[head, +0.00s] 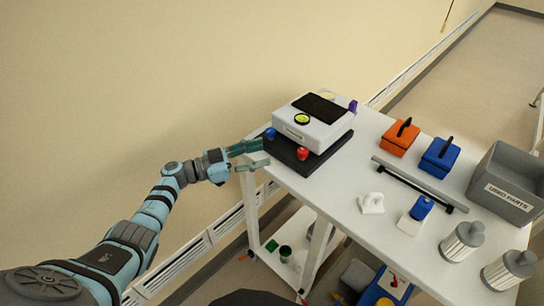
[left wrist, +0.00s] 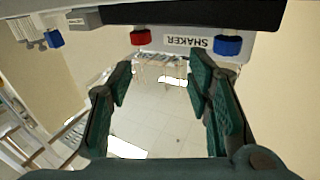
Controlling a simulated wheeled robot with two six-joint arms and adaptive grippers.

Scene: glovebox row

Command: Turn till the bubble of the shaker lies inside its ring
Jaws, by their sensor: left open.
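The shaker (head: 318,127) is a white box with a black top pad on a dark base plate, at the cart's far left corner. Its round yellow-green level (head: 302,118) has a dark rim; the bubble is too small to place against the ring. A blue knob (head: 270,133) and a red knob (head: 303,153) sit at its near corners, a purple one (head: 353,105) farther back. My left gripper (head: 264,153) is open and empty, just left of the blue knob. In the left wrist view, the blue knob (left wrist: 227,45) and red knob (left wrist: 140,37) lie beyond the fingertips.
The wall (head: 120,90) runs close behind the left arm.

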